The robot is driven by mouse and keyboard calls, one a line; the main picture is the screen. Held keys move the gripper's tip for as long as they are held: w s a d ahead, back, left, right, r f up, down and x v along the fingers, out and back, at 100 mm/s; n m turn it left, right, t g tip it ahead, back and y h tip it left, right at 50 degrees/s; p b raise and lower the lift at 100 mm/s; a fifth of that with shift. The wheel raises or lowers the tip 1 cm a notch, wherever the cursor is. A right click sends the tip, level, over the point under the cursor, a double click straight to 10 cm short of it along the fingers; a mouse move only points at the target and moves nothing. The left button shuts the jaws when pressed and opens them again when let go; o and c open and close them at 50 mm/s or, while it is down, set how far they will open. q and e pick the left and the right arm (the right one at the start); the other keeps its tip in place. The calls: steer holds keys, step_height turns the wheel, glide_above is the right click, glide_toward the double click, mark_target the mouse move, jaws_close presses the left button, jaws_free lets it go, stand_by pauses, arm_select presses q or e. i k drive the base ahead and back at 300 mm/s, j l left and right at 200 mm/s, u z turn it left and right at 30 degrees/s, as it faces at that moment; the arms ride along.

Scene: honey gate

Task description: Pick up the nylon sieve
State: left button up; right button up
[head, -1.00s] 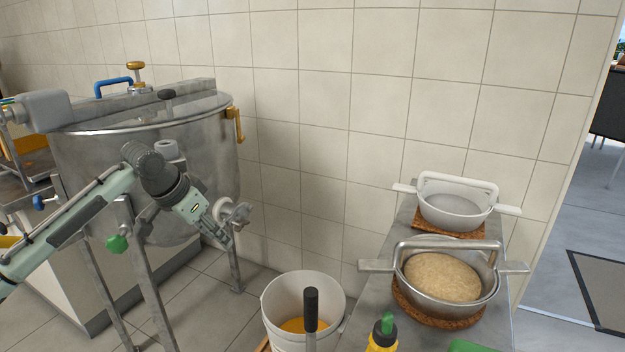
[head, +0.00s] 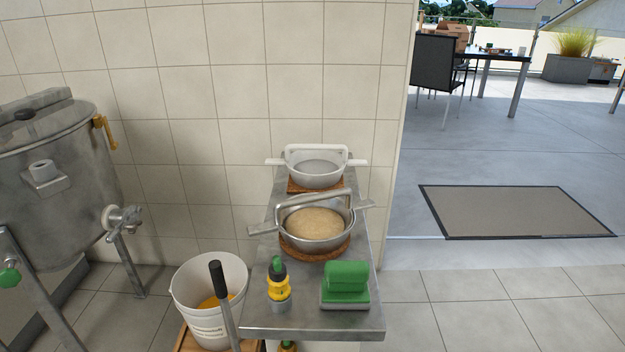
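Two sieves stand one behind the other on a narrow metal bench. The rear one is white, with a white handle arched over it, side lugs and a grey mesh, and looks like the nylon sieve (head: 316,181). It rests on a brown cork mat (head: 296,186) near the wall. The front one is a steel sieve (head: 314,236), filled with a tan mass, on another cork mat (head: 316,256). Neither of my grippers shows in the head view now.
The metal bench (head: 258,318) also holds a yellow bottle (head: 279,286) and a green block-shaped item (head: 346,283). A white bucket (head: 200,318) with a dark-handled tool stands left of it. A steel tank (head: 60,190) is at the left. Open floor lies right.

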mark_target(315, 165)
steer(key=k+u, duration=0.1)
steer(key=u, duration=0.25)
steer(key=k+u, duration=0.1)
steer(key=u, duration=0.25)
steer(key=k+j+u, duration=0.1)
steer(key=u, duration=0.25)
steer(key=l+u, duration=0.3)
steer(key=l, duration=4.05)
